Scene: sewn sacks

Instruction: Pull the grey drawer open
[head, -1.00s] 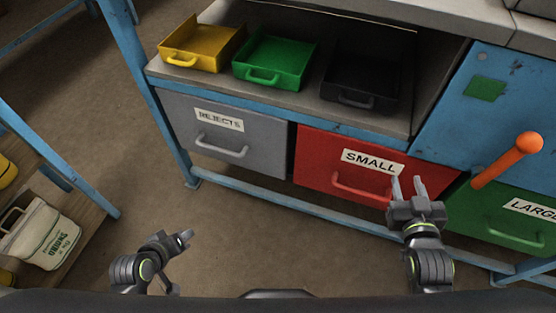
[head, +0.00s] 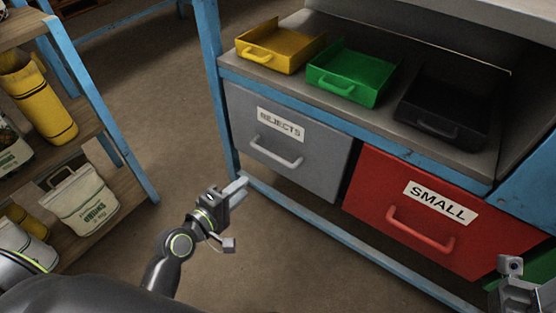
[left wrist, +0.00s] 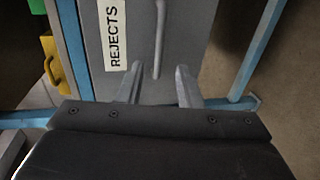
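The grey drawer (head: 310,168), labelled REJECTS, is shut flush in the blue-framed bench. Its bar handle (head: 276,151) is across the front below the label. My left gripper (head: 236,188) is in front of and below the drawer, apart from it. In the left wrist view the fingers (left wrist: 159,84) are spread and empty, with the handle (left wrist: 160,40) ahead, roughly in line with the gap between them. The grey drawer front (left wrist: 185,30) fills the middle there. My right gripper (head: 511,268) is at the lower right edge, partly cut off, and its fingers cannot be made out.
A red drawer (head: 365,215) labelled SMALL is right of the grey one. Yellow (head: 272,60), green (head: 345,85) and black (head: 420,122) trays stand on the bench shelf above. A blue rail (head: 330,238) runs low in front. A rack with sacks (head: 80,205) stands at left.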

